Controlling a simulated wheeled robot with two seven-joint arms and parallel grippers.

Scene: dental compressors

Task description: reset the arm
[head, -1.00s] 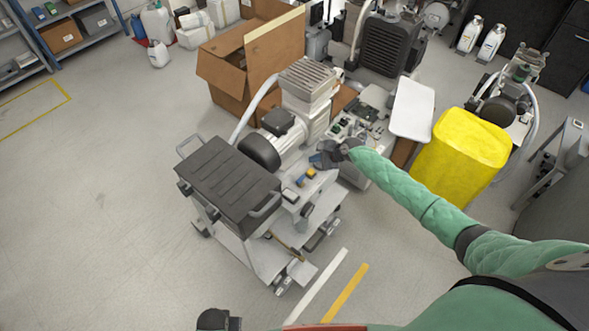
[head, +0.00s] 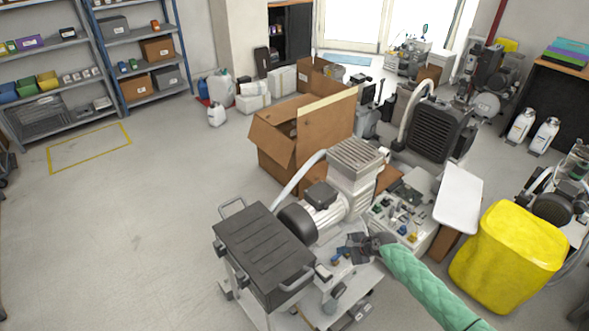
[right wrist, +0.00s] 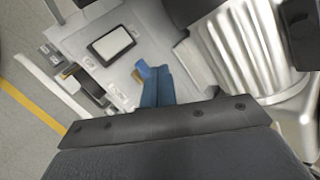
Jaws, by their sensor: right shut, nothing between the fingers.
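My right arm (head: 425,285) in its green quilted sleeve comes in from the lower right. Its dark gripper (head: 358,249) is shut and empty, over the compressor cart's top beside the motor. The compressor (head: 330,205) has a grey motor and a ribbed head. I cannot tell whether the gripper touches anything. My left gripper is not in view.
A black lidded case (head: 262,255) sits at the cart's left end. An open cardboard box (head: 275,140) stands behind. A yellow container (head: 510,255) and a white panel (head: 458,197) are to the right. Shelves (head: 115,50) line the back left. The floor (head: 130,210) at left is clear.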

